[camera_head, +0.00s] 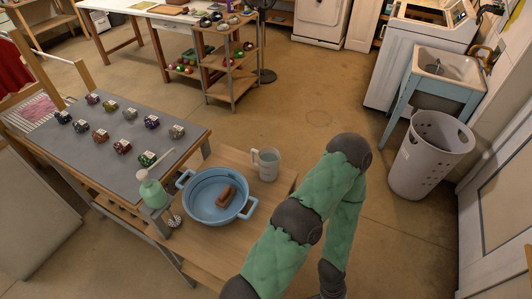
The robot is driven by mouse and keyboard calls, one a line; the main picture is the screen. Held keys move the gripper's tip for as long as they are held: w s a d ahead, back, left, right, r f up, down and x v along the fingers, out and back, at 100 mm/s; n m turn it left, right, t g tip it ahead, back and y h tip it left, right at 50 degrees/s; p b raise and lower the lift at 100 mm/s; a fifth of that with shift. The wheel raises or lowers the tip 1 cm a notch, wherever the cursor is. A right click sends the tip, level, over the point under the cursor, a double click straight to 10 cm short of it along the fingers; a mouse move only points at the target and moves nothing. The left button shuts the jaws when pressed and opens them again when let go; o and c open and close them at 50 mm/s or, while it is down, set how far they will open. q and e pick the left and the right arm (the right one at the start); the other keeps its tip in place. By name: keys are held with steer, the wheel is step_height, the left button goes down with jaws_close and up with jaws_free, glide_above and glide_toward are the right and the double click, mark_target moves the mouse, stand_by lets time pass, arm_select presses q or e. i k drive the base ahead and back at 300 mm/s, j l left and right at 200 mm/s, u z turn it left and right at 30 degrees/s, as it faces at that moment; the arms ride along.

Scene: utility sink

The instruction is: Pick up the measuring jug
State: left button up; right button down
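The measuring jug (266,165) is a small pale, see-through jug with its handle on the left. It stands upright on the wooden table (240,160), near its far right corner. Beside it on the left is a blue two-handled basin (198,212) with a brown block (225,196) in it. One of my arms, green and padded with dark joints, is bent to the right of the jug and apart from it. Its lower part runs off the bottom edge, and no gripper fingers show. My other arm is out of view.
A green bottle (152,192) and a metal strainer-like piece (174,221) are left of the basin. A grey-topped table (100,160) with several small items is at left. A grey laundry basket (431,155) and a sink (445,68) are at right. Floor right of the jug is open.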

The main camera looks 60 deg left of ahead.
mark_target(268, 157)
steer(key=i+j+u, duration=0.1)
steer(key=i+u, duration=0.2)
steer(key=i, duration=0.35)
steer(key=i+l+u, duration=0.1)
steer(key=i+u, duration=0.2)
steer(key=i, duration=0.35)
steer(key=i+l+u, duration=0.3)
steer(key=i, duration=0.35)
steer(key=j, duration=0.1)
